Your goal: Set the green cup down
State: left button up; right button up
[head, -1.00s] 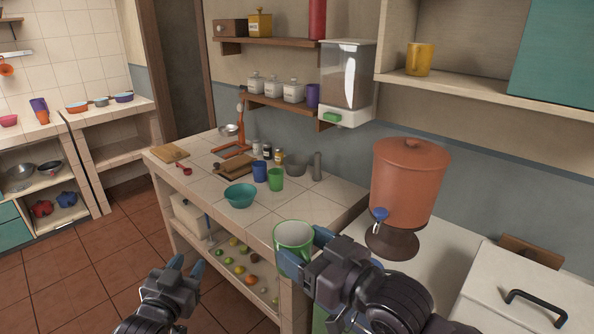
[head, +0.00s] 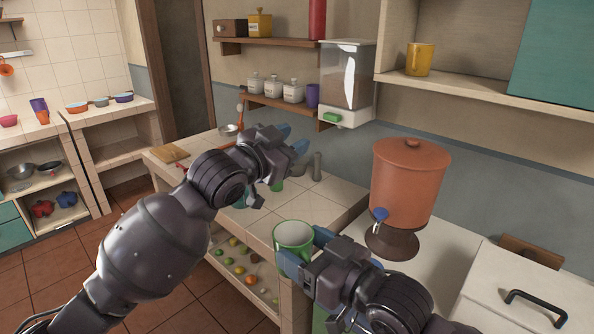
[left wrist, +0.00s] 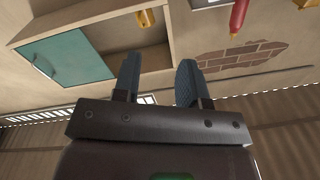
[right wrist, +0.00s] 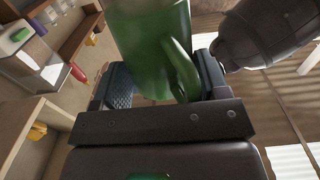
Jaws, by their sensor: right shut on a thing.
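The green cup (head: 293,240), with a pale inside, is held upright in my right gripper (head: 306,250) at the front edge of the tiled counter (head: 325,208), apparently above it. In the right wrist view the green cup (right wrist: 150,45) sits between the fingers, its handle toward the right finger. My left gripper (head: 292,140) is open and empty above the counter, up and left of the cup. The left wrist view shows nothing between its fingers (left wrist: 157,80). A second small green cup (head: 277,186) stands on the counter, partly hidden by my left arm.
A clay water dispenser (head: 407,185) stands right of the counter. A teal bowl (head: 239,201) is mostly hidden behind my left arm. A grey pestle-like object (head: 317,166) stands at the back. The tiles near the counter's right end are clear.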

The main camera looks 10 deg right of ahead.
pick_arm(q)
jog(key=s+d+r+m+g+y, duration=0.25)
jog(key=d+r+m+g, duration=0.2)
jog(key=d+r, duration=0.35)
jog(key=m+g+y, duration=0.2)
jog(key=g+y, duration=0.7)
jog(key=y, duration=0.2)
send_near(297, 234)
jog(key=shift+n, duration=0.25)
jog(key=f, duration=1)
jog(key=shift+s, duration=0.35)
